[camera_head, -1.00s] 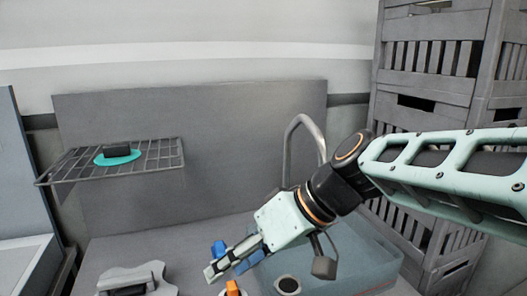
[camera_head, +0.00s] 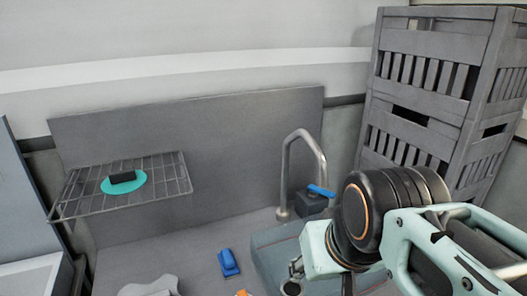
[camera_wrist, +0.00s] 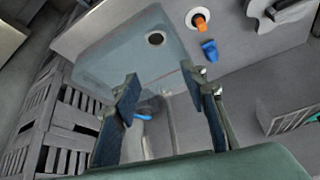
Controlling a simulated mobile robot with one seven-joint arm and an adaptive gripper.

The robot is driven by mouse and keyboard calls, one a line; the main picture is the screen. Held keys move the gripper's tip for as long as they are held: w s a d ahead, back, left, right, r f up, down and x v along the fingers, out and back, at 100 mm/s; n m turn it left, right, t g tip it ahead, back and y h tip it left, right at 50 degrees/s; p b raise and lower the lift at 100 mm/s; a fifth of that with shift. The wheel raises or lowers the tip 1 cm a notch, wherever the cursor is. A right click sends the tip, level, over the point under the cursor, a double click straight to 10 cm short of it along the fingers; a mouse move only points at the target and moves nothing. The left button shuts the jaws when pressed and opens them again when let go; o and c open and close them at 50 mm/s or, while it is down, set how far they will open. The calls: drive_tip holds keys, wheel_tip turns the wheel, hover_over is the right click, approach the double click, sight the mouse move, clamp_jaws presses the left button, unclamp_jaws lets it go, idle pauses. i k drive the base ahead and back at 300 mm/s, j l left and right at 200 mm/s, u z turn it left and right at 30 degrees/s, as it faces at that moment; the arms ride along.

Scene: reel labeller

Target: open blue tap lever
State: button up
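The blue tap lever (camera_head: 321,191) sits on a dark base at the foot of the curved metal tap (camera_head: 303,140), behind the sink. My gripper's pale green body (camera_head: 318,250) is in front of and below the lever in the head view; its fingertips cannot be made out there. In the wrist view my gripper (camera_wrist: 168,82) is open, with two dark fingers apart. The blue lever (camera_wrist: 143,116) shows between the fingers, nearer the left one, partly covered by it. I see no contact with the lever.
The blue-grey sink basin (camera_wrist: 100,62) has a round drain. A loose blue object (camera_head: 229,262) and an orange object (camera_wrist: 198,20) lie beside the basin. A wire rack (camera_head: 80,207) with a teal disc hangs at left. Stacked grey crates (camera_head: 418,110) stand at right.

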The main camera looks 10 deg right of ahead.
sight(314, 190)
drive_tip(key=l+u, duration=0.1)
drive_tip(key=l, duration=0.7)
drive_tip(key=i+l+z, duration=0.15)
drive_tip(key=l+z, duration=0.15)
drive_tip(key=l, duration=0.25)
